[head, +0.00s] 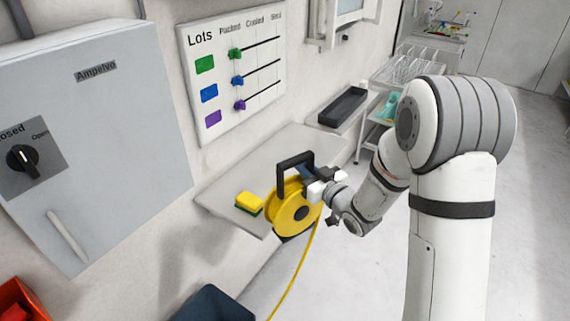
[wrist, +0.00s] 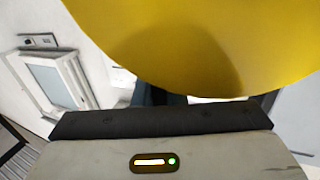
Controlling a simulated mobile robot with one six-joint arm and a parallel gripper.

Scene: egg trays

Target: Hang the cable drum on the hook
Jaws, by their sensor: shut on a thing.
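The cable drum (head: 291,211) is a yellow disc with a black handle on top and a yellow cable hanging from it to the floor. My gripper (head: 312,184) is at the right side of the drum near its handle, shut on the drum; its fingers are mostly hidden. In the wrist view the yellow drum face (wrist: 205,40) fills the upper middle, just past my gripper (wrist: 165,98). The drum is upright at the front edge of the grey shelf; I cannot tell whether it touches the shelf. I cannot make out a hook.
A yellow and green sponge (head: 249,202) lies on the shelf (head: 222,192) left of the drum. A black tray (head: 343,107) sits farther back. A grey cabinet (head: 120,150) and a Lots board (head: 235,70) are on the wall. A dark bin (head: 212,304) stands below.

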